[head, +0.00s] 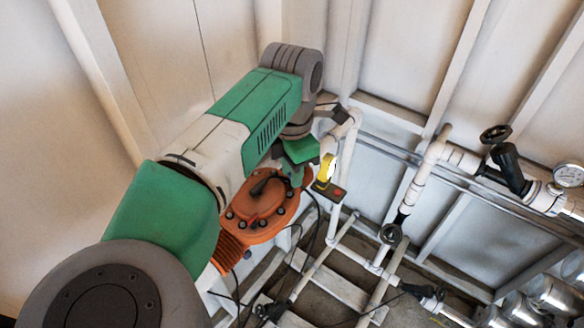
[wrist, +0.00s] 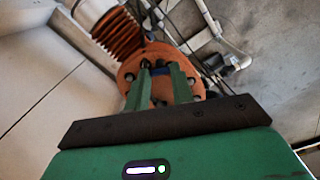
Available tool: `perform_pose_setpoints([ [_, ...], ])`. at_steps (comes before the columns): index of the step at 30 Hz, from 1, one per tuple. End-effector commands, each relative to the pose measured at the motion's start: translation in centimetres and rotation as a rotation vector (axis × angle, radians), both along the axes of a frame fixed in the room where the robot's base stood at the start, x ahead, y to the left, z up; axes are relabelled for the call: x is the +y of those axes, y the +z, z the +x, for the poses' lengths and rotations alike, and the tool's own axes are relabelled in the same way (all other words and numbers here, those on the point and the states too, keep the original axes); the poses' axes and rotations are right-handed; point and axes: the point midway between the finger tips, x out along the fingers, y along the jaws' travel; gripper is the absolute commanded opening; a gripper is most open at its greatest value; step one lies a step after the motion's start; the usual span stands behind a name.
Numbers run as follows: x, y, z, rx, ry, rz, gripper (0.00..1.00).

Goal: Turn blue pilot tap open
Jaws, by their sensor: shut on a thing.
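The blue pilot tap (wrist: 159,71) shows in the wrist view as a small blue piece between my fingertips, on a round orange flanged body (wrist: 130,70). The fingers hide most of it, so I cannot tell how far it is turned. My gripper (wrist: 160,67) has its two green fingers shut on the tap. In the head view my gripper (head: 302,172) reaches down beside the orange body (head: 262,207), which has dark bolts round its rim and a black part on top. The tap does not show clearly there.
White pipes with a black-handled valve (head: 510,165) and a round gauge (head: 568,175) run along the right wall. A yellow device (head: 326,170) is close by my gripper. Black cables and a white pipe frame (head: 340,262) lie below. Metal cylinders (head: 550,293) stand at lower right.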

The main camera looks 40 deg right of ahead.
Motion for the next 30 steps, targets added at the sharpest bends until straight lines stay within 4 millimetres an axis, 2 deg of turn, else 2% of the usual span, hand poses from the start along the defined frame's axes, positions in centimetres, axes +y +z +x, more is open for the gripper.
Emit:
perform_pose_setpoints([
  [6, 0.05, 0.07, 0.04, -0.001, 0.180, 0.002, 0.01],
  [15, 0.03, 0.07, 0.01, 0.000, 0.361, 0.001, 0.01],
  [30, 0.04, 0.10, 0.00, 0.000, 0.459, 0.001, 0.01],
])
